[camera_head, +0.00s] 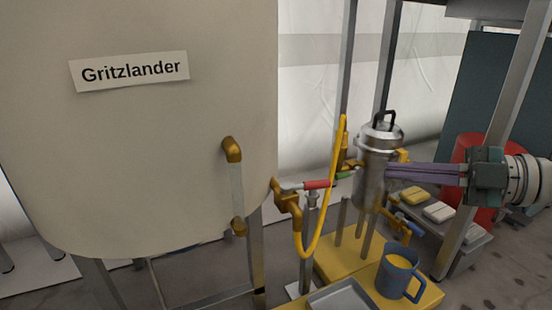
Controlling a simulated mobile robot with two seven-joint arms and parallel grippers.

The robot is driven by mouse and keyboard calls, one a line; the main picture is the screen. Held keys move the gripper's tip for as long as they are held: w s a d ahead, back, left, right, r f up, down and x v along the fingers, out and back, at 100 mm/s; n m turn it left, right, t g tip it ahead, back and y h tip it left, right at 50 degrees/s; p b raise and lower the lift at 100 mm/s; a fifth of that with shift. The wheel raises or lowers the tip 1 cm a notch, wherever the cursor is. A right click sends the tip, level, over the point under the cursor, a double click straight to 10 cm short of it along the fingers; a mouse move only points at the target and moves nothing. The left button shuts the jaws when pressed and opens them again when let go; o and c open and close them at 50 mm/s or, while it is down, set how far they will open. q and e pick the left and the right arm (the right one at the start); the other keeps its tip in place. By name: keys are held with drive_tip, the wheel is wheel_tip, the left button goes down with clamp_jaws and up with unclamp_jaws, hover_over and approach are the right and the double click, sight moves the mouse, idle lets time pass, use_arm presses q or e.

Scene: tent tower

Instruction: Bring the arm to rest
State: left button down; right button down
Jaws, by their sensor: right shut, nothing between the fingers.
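My right arm comes in from the right edge. Its right gripper (390,170) has long purple-grey fingers that lie together, pointing left. It is shut and empty. The fingertips overlap the steel canister (372,150) in the picture; I cannot tell whether they touch it. My left gripper is not in view.
A large cream tank (130,150) labelled Gritzlander fills the left. A red-handled valve (317,184) and yellow hose (325,215) sit between tank and canister. A blue mug (400,279) and grey tray (343,297) are below. A red drum (468,150) stands behind my gripper.

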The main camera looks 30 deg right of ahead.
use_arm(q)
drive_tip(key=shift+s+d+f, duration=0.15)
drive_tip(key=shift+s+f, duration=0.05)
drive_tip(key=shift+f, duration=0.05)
use_arm(e)
drive_tip(key=shift+v, duration=1.1)
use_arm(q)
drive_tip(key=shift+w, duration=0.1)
use_arm(e)
drive_tip(key=shift+w+d, duration=0.2)
drive_tip(key=shift+w, duration=0.05)
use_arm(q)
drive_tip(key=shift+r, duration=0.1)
